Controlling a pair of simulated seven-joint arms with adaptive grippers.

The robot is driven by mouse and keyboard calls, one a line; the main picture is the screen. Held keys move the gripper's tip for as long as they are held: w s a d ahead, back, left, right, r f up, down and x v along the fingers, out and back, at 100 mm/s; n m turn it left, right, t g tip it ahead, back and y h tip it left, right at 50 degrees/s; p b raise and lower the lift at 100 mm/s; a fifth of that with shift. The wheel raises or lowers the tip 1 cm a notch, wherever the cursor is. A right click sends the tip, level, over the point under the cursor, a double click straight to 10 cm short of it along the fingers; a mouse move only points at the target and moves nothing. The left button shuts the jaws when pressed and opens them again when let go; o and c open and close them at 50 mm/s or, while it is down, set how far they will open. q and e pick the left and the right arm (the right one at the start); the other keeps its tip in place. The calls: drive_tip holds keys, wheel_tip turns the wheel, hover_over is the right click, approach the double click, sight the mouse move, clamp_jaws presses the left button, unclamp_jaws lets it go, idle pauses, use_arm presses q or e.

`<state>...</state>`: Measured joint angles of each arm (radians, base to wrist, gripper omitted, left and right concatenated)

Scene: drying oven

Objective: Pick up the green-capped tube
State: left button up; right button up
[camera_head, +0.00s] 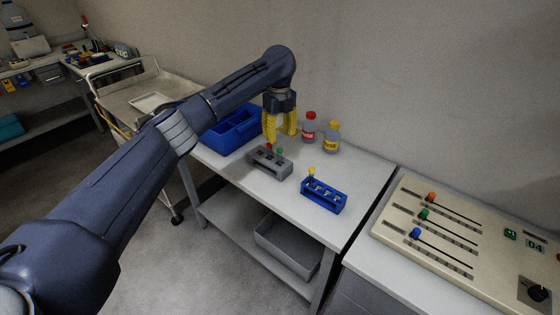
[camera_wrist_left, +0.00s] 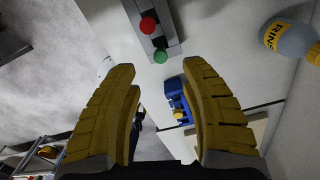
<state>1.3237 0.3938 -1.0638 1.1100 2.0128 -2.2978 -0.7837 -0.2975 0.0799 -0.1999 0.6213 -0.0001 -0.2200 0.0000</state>
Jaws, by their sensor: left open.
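The green-capped tube (camera_head: 280,151) stands in a grey rack (camera_head: 268,163) on the white table. In the left wrist view its green cap (camera_wrist_left: 160,57) shows ahead of the fingertips, near the middle. A red-capped tube (camera_head: 268,147) stands beside it in the same rack, and its red cap also shows in the left wrist view (camera_wrist_left: 147,25). My left gripper (camera_head: 282,138), with yellow fingers, is open and empty above and close to the grey rack. In the left wrist view the fingers (camera_wrist_left: 160,75) are spread wide apart. My right gripper is not in view.
A blue rack (camera_head: 324,196) with a yellow-capped tube (camera_head: 311,173) stands to the right. A blue bin (camera_head: 222,143) is on the left. A red-capped bottle (camera_head: 309,128) and a yellow-capped bottle (camera_head: 332,138) stand behind. A control panel (camera_head: 460,235) is at far right.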

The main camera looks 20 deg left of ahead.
sight(280, 149)
use_arm(q)
drive_tip(key=shift+f, duration=4.05)
drive_tip(key=shift+c, duration=0.4)
clamp_jaws()
